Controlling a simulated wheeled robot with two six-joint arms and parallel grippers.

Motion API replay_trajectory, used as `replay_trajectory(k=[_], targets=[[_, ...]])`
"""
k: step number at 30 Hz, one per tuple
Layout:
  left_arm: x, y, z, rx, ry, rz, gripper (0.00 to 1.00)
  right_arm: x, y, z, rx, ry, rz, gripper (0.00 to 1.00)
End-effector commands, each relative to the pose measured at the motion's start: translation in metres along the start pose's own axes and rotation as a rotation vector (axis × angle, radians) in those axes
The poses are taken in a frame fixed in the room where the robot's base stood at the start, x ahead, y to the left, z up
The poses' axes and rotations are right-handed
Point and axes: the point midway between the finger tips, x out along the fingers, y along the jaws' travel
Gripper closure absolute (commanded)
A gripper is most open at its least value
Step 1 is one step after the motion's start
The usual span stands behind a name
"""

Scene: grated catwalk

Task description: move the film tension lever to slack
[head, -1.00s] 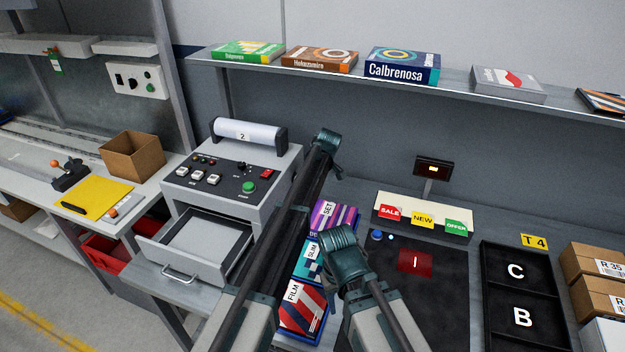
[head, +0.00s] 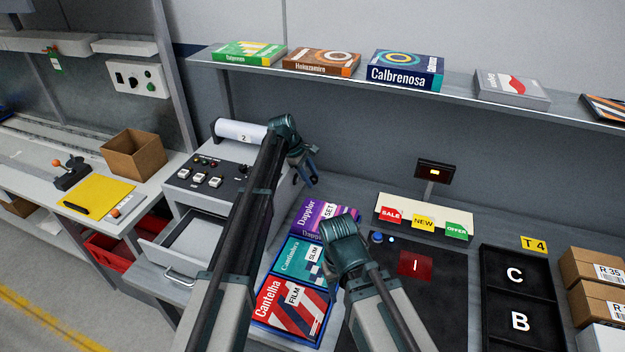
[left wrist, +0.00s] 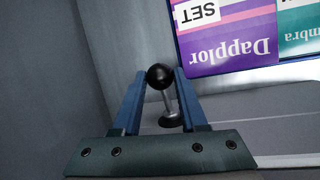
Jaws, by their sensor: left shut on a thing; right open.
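The film tension lever, a short metal stem with a black ball knob (left wrist: 160,76), shows in the left wrist view between the two blue fingers of my left gripper (left wrist: 163,84). The gripper is shut on it. The lever's base is on a pale surface. My right gripper (head: 346,240) is beside the boxes, pointing away from the head camera. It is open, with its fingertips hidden.
A blue tray holds a purple Dapplor box (head: 318,216), a teal box (head: 300,262) and a red-striped Cantelha box (head: 290,303), just right of my left arm. The machine's drawer (head: 190,243) is pulled out. A dark panel and a black C/B tray (head: 475,300) lie right.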

Motion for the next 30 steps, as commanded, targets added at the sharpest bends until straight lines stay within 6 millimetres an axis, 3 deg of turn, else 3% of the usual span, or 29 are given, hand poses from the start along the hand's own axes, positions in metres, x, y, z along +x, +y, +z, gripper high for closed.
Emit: replay_trajectory(k=[12,27,28,30], targets=[[-0.0084,0.0022,-0.0041,-0.027,-0.137,0.033,1.00,0.0059,-0.0006,-0.0003,0.000,0.000,0.000,0.50],[-0.0097,0.0025,-0.0044,-0.028,-0.148,0.036,1.00,0.0060,-0.0006,-0.0004,0.000,0.000,0.000,0.50],[-0.0097,0.0025,-0.0045,-0.029,-0.148,0.036,0.53,0.0060,-0.0006,-0.0004,0.000,0.000,0.000,0.50],[-0.0096,0.0024,-0.0043,-0.028,-0.148,0.036,0.40,0.0061,-0.0006,-0.0004,0.000,0.000,0.000,0.50]])
